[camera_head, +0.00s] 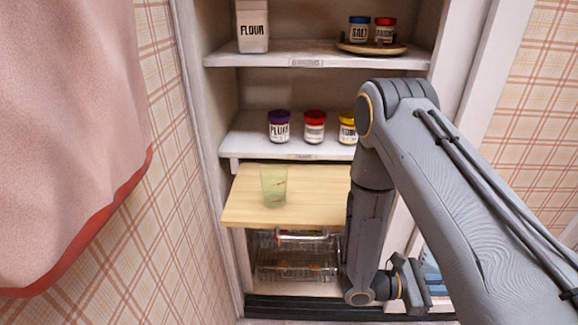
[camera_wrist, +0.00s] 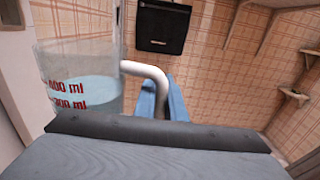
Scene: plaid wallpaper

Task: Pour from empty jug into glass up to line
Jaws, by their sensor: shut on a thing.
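A pale green see-through glass (camera_head: 273,187) stands on the pull-out wooden board (camera_head: 240,212). It has a small dark mark on its side; I cannot tell whether it holds anything. In the wrist view, my gripper (camera_wrist: 162,98) has its blue fingers shut on the white handle (camera_wrist: 148,72) of a clear jug (camera_wrist: 75,60). The jug has red 400 ml and 300 ml marks and holds pale blue liquid near them, so it does not look empty. In the head view my gripper is low at the right, and its fingers are mostly hidden.
Above the board, a shelf (camera_head: 250,144) holds purple-, red- and yellow-lidded jars. A flour package (camera_head: 252,28) and a round tray (camera_head: 352,47) with two jars stand higher. A wire rack (camera_head: 290,262) is below the board. A pink cloth (camera_head: 70,130) hangs at the left.

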